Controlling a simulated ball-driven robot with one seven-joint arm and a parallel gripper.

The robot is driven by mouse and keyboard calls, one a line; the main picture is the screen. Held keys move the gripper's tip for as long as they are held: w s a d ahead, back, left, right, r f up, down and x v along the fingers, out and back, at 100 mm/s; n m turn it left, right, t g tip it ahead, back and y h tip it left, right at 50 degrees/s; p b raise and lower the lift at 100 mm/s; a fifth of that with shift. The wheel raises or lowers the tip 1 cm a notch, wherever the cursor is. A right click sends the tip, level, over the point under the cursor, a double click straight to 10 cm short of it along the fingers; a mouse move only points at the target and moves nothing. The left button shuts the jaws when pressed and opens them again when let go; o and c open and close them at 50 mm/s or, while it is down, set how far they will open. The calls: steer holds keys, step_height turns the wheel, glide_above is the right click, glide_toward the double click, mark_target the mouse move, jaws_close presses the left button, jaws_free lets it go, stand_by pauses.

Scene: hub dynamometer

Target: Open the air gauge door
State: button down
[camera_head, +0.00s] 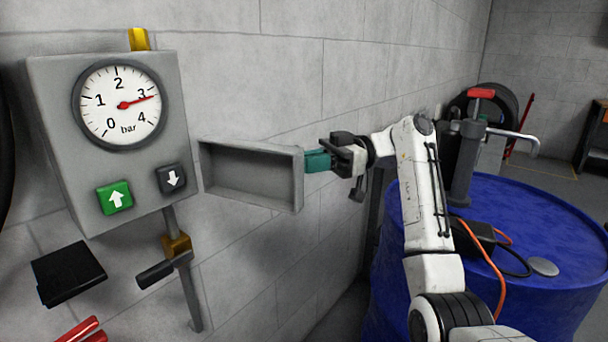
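The air gauge (60,155) is a grey wall box at the left, with a round dial reading about 3 bar, a green up-arrow button and a dark down-arrow button. Its grey door (298,180) stands swung out to the right of the box, with its hollow inner side showing, so the dial and buttons are uncovered. My gripper (317,161) is at the door's outer right edge, its teal fingertip at or against the upper part of that edge. The far finger is hidden, so I cannot tell whether it grips the door.
A blue drum (400,270) stands at the right, bearing a hand pump (466,150) with a red handle, a black device and cables. A pipe with a brass fitting (176,245) hangs below the box. A black object (68,274) and red handles (80,330) are at lower left.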

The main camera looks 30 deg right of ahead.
steer(key=shift+w+d+f+n+g+b, duration=0.15)
steer(key=shift+w+d+n+g+b, duration=0.25)
steer(key=shift+w+g+b, duration=0.55)
steer(key=shift+w+d+f+n+g+b, duration=0.1)
steer(key=shift+w+d+n+g+b, duration=0.05)
steer(key=shift+w+n+g+b, duration=0.7)
steer(key=c, duration=1.2)
jaws_free()
steer(key=shift+a, duration=0.15)
steer(key=shift+c, duration=0.2)
steer(key=shift+o, duration=0.4)
steer(key=shift+s+d+r, duration=0.1)
steer(key=shift+d+r, duration=0.1)
steer(key=shift+d, duration=0.05)
